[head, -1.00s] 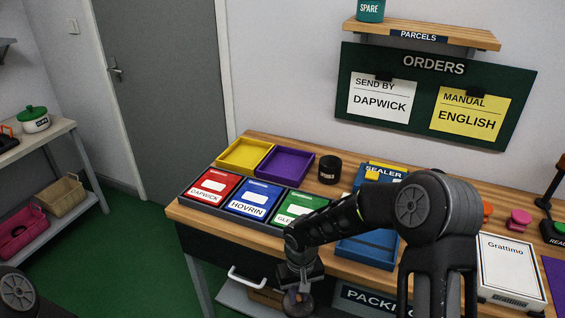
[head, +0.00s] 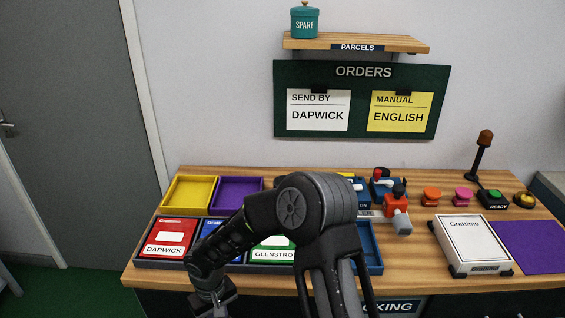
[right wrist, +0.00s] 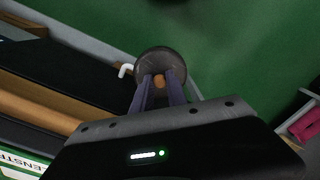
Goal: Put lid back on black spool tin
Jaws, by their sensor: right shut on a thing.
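The lid (right wrist: 162,60) is a dark round disc with a small wooden-coloured knob, seen in the right wrist view. My right gripper (right wrist: 159,84) is shut on its knob. The lid is held over the green floor, beyond the bench's front edge. In the head view my right arm reaches down to the lower left; its wrist shows at the bottom edge, and the fingertips and lid are not visible there. The black spool tin is not visible now; my right arm covers the bench right of the purple tray. My left gripper is out of view.
The wooden bench (head: 410,283) holds a yellow tray (head: 190,194), a purple tray (head: 237,193), a red box (head: 170,234) and a white Grattimo box (head: 473,243). Buttons and a lamp stand at the right. A teal SPARE tin (head: 304,22) sits on the shelf.

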